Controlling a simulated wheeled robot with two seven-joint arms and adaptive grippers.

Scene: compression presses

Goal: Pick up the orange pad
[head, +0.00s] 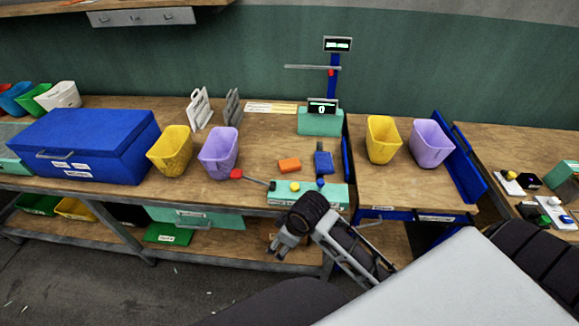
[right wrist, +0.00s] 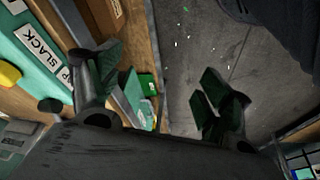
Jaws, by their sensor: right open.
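The orange pad (head: 289,165) lies flat on the wooden workbench, in front of the scale and left of a blue block (head: 323,163). My right gripper (head: 272,245) is in front of the bench's front edge, below and nearer than the pad, apart from it. In the right wrist view its two fingers (right wrist: 160,95) are spread with nothing between them. The right wrist view shows the bench edge and floor, and the pad is not in it. My left gripper is not in view.
A teal press unit (head: 310,197) with a red-knobbed lever stands at the bench front, between gripper and pad. Yellow and purple bins (head: 218,148) stand left of the pad. A teal scale (head: 320,123) stands behind it. A blue box (head: 84,145) is far left.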

